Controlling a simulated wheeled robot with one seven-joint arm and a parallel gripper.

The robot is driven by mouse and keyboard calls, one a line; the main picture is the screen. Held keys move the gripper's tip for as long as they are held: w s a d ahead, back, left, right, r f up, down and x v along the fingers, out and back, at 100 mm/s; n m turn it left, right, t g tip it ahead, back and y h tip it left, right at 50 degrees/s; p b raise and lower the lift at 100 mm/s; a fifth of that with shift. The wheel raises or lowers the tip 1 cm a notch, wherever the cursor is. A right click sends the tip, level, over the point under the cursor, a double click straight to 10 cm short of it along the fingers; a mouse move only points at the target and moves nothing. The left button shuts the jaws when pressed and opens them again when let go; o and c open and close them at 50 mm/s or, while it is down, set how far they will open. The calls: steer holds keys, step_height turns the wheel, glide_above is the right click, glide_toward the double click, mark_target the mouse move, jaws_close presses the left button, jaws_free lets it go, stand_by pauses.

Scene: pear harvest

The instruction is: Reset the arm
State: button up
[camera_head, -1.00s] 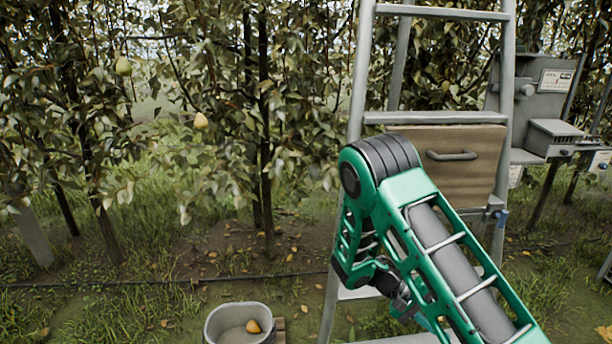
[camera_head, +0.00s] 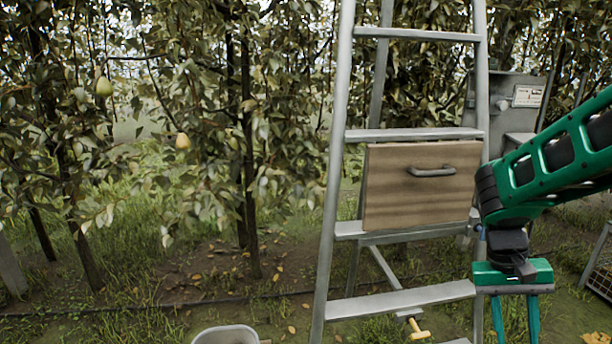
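My green arm reaches in from the right edge of the head view and folds down in front of the right side of the ladder. My gripper (camera_head: 515,322) hangs pointing down near the bottom right. Its two green fingers are apart, with nothing seen between them; their tips run to the bottom edge of the picture.
A metal ladder (camera_head: 335,170) with a wooden drawer front (camera_head: 421,186) stands in the middle. A grey bucket (camera_head: 226,335) is cut off at the bottom. Two pears (camera_head: 104,86) (camera_head: 183,141) hang at left. A grey box (camera_head: 507,105) and a crate (camera_head: 602,272) are at right.

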steer(key=s+a+r+t+y, duration=0.2)
steer(key=s+r, duration=0.3)
steer(key=s, duration=0.6)
steer(key=shift+a+m+t+y, duration=0.3)
steer(key=shift+a+t, duration=0.05)
steer(key=shift+t, duration=0.35)
steer(key=shift+s+r, duration=0.1)
steer(key=shift+w+f, duration=0.25)
steer(key=shift+w, duration=0.35)
stand_by(0.4)
